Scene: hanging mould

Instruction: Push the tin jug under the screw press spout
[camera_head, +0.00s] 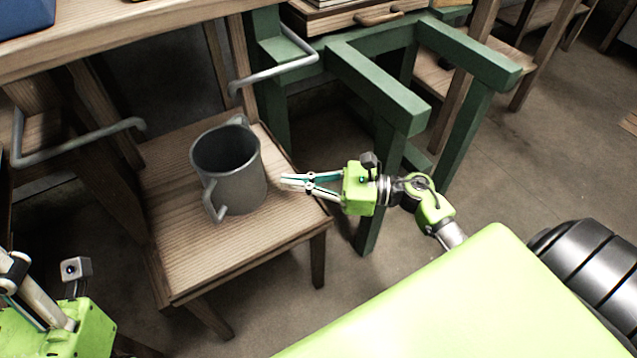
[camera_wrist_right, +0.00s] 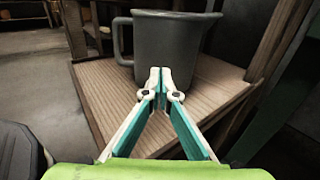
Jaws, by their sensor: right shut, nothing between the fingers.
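The grey tin jug (camera_head: 240,182) stands upright on a wooden stool-like seat (camera_head: 190,260), its open mouth facing up. It has a handle low on the near side and another at the far side. It also shows in the right wrist view (camera_wrist_right: 170,45), straight ahead of the fingers. My right gripper (camera_head: 284,182) is shut and empty, its tips just right of the jug; I cannot tell if they touch. The right wrist view shows its tips (camera_wrist_right: 160,72) together. My left gripper (camera_head: 25,295) is partly cut off at lower left. I cannot identify the press spout.
A green frame (camera_head: 375,85) with a wooden drawer (camera_head: 355,18) stands behind and right. A bent grey bar (camera_head: 275,72) reaches out near the jug's far side; another (camera_head: 80,143) is at left. A wooden tabletop (camera_head: 110,35) overhangs at upper left. Open floor lies to the right.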

